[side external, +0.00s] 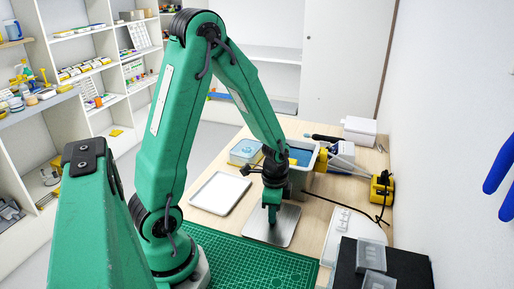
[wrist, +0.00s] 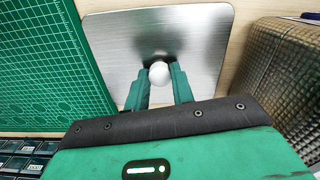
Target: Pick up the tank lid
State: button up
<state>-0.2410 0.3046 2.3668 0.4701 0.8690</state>
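The tank lid (wrist: 110,45) is a flat brushed-metal plate with rounded corners and a round white knob (wrist: 159,72) near its middle. In the side external view the lid (side external: 285,233) lies flat on the wooden bench. My gripper (wrist: 160,78) is over the lid with its two green fingers spread, one on each side of the knob. A small gap shows between the knob and each fingertip. In the side external view my gripper (side external: 271,215) points straight down at the lid and hides the knob.
A green cutting mat (side external: 250,263) lies in front of the lid. A grey tank (side external: 298,180) with blue contents stands close behind it. A white tray (side external: 218,192) lies to the left.

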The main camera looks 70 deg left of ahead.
grip_shut()
jog(key=shift+r, duration=1.05)
jog(key=shift+s+d+r, duration=0.1)
jog(key=shift+d+r, duration=0.1)
jog(key=shift+r, duration=0.45)
jog(key=shift+d+r, duration=0.2)
jog(key=shift+r, duration=0.4)
jog(key=s+d+r, duration=0.3)
jog(key=d+r, duration=0.3)
jog(key=d, duration=0.4)
jog(key=shift+d+r, duration=0.2)
jog(key=shift+s, duration=0.1)
